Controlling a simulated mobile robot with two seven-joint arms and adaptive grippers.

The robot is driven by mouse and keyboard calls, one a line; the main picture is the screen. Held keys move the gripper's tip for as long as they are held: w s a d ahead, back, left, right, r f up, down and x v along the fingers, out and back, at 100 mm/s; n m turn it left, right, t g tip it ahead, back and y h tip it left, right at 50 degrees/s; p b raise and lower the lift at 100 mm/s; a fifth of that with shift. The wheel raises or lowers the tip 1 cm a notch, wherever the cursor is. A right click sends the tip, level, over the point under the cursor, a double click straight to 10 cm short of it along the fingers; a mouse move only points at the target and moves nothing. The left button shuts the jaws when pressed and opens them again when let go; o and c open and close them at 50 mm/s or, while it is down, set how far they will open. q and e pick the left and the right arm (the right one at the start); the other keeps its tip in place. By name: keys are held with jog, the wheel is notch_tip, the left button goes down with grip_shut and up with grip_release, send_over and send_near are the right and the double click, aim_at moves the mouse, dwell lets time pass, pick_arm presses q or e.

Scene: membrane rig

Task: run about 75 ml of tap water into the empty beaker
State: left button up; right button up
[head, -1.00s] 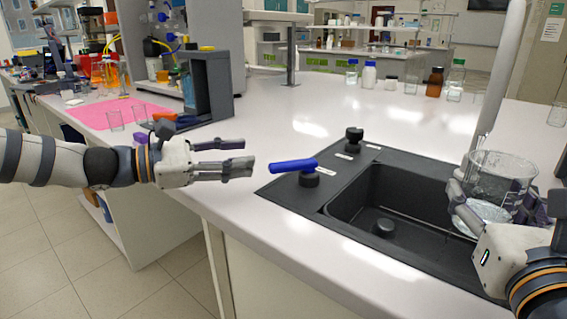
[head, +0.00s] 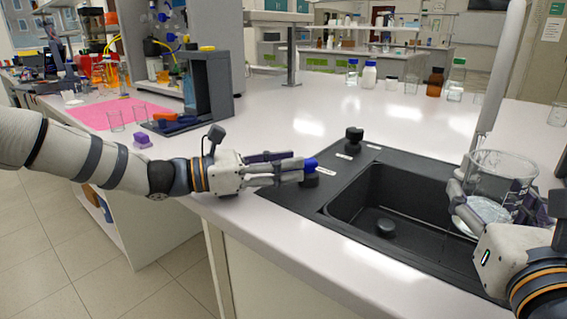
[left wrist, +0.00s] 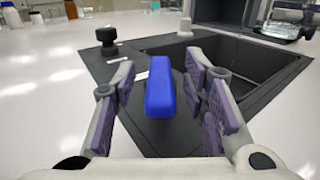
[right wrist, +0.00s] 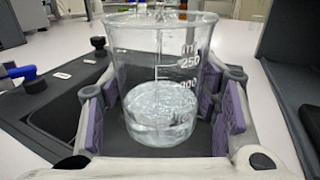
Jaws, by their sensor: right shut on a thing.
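A clear glass beaker (head: 490,190) is held over the right part of the sink by my right gripper (head: 495,208), which is shut on it. The right wrist view shows the beaker (right wrist: 160,70) upright with water (right wrist: 160,115) in its lower part, well below the 250 mark. I cannot make out a stream falling into it. The blue tap lever (head: 311,163) sits on a black knob (head: 310,180) at the sink's left. My left gripper (head: 302,170) is open around the lever; the left wrist view shows gaps on both sides of the lever (left wrist: 160,87).
The black sink (head: 400,212) has a drain plug in its basin. A second black knob (head: 354,138) stands behind the lever. The pale tap column (head: 500,75) rises behind the beaker. Bottles (head: 435,82) stand at the back; the counter between is clear.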

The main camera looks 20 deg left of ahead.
pick_arm(q)
grip_shut()
jog(key=shift+t, duration=0.3)
jog(key=shift+s+d+r+n+t+y, duration=0.1)
jog(key=shift+s+n+t+y, duration=0.1)
jog(key=shift+n+t+y, duration=0.35)
jog(key=shift+s+d+r+n+t+y, duration=0.1)
jog(key=shift+s+n+t+y, duration=0.05)
jog(key=shift+n+t+y, duration=0.35)
jog(key=shift+s+d+n+t+y, duration=0.3)
jog(key=shift+d+n+t+y, duration=0.1)
jog(key=shift+n+t+y, duration=0.25)
jog(key=n+t+y, duration=0.1)
jog(key=d+y, duration=0.1)
jog(key=shift+s+n+t+y, duration=0.25)
jog(key=shift+n+t+y, duration=0.05)
jog(key=shift+n+t, duration=0.1)
jog(key=shift+s+d+n+t+y, duration=0.1)
jog(key=shift+d+n+t+y, duration=0.1)
jog(key=shift+n+t+y, duration=0.55)
jog(key=shift+n+y, duration=0.25)
jog(key=shift+y, duration=0.4)
